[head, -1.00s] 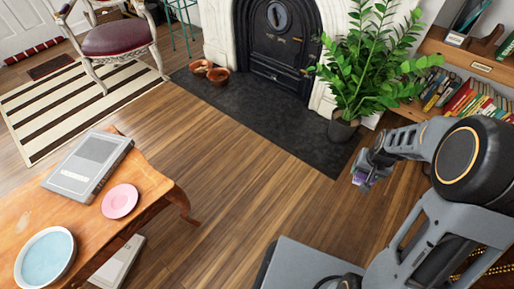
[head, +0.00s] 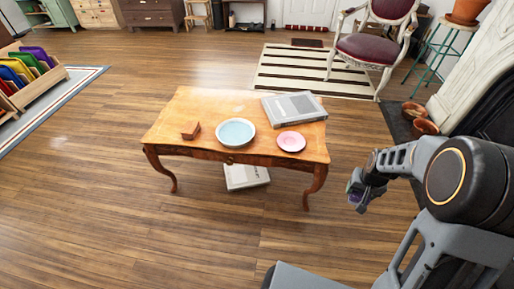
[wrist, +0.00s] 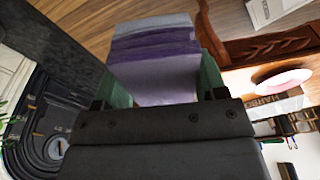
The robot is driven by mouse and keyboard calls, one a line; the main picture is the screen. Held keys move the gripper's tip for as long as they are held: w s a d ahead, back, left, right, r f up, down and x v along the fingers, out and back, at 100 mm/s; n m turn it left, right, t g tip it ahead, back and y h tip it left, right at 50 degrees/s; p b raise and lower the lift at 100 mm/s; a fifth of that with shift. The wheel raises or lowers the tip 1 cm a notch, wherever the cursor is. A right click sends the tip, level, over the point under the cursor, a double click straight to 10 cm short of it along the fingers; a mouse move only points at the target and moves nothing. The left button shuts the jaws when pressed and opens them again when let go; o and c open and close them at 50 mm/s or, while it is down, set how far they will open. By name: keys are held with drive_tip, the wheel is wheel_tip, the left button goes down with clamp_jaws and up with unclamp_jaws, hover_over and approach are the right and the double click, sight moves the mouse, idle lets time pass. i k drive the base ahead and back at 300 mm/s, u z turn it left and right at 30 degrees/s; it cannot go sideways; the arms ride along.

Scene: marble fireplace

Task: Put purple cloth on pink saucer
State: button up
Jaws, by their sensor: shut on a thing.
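My gripper (head: 357,193) is shut on the purple cloth (wrist: 155,58), a folded block striped in purple and pale lilac, held between the green finger pads in the wrist view. In the head view only a small dark purple bit of it shows at the fingertips. The pink saucer (head: 291,141) lies on the wooden table's right part, empty. It also shows at the right of the wrist view (wrist: 281,80). My gripper is to the right of the table, clear of it and apart from the saucer.
The wooden table (head: 190,110) also holds a blue-centred bowl (head: 236,132), a grey book (head: 294,107) and a small brown block (head: 190,130). Another book (head: 246,177) lies beneath it. A chair (head: 374,46) and copper pots (head: 424,127) stand behind. Floor in front is clear.

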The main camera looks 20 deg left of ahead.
sight(291, 140)
drive_tip(key=u, duration=1.3)
drive_tip(key=i, duration=1)
